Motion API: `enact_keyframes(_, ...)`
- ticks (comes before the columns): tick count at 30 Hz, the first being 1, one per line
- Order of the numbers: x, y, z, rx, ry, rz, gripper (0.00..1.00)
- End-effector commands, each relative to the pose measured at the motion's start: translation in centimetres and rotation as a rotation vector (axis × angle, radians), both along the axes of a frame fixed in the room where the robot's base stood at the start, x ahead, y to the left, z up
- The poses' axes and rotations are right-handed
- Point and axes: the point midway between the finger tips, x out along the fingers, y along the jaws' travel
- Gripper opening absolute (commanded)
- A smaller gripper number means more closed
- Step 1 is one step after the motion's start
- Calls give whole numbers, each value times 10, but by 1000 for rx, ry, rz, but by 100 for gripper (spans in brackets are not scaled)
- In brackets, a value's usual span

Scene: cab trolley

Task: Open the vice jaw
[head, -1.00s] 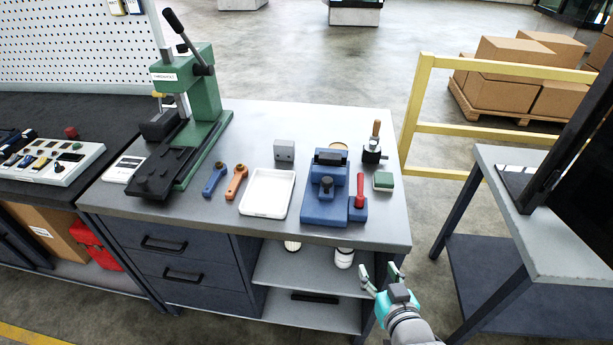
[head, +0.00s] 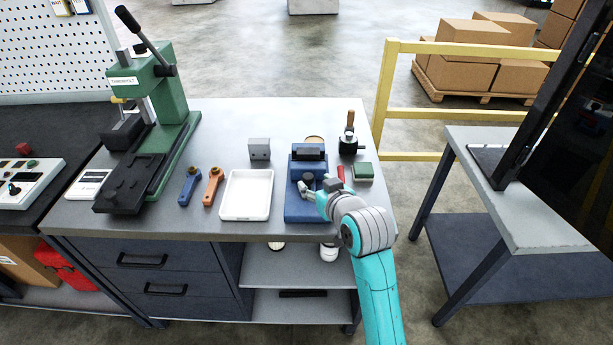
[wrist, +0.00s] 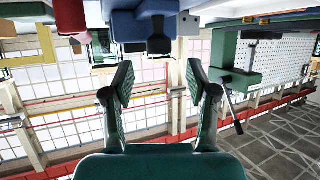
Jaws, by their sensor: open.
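The blue vice (head: 305,213) stands on the grey bench, with a dark jaw block (head: 308,152) at its back and a dark round knob (head: 308,179) in front. A red handle (head: 341,173) shows at its right, partly hidden by my arm. My gripper (head: 316,188) is at the front of the vice, close to the knob; contact cannot be told. In the wrist view, which is upside down, my gripper (wrist: 160,80) has its fingers spread with nothing between them. The blue vice (wrist: 126,27) and red handle (wrist: 70,15) show beyond the fingertips.
A grey block (head: 260,149) is behind the tray. A green block (head: 363,171) sits at right. A green press (head: 165,95) stands at left.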

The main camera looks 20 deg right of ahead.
Motion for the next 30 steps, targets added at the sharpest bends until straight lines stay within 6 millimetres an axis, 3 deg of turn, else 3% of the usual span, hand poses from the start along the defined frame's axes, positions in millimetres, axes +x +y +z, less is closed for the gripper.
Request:
enact_keyframes(3, 21, 2, -8, 0, 0, 0, 58)
enact_keyframes(10, 49, 4, -20, 0, -1, 0, 58)
enact_keyframes(23, 58, 4, -24, 0, -1, 0, 58)
enact_keyframes(24, 58, 4, -24, 0, -1, 0, 55)
enact_keyframes(30, 58, 4, -24, 0, -1, 0, 5)
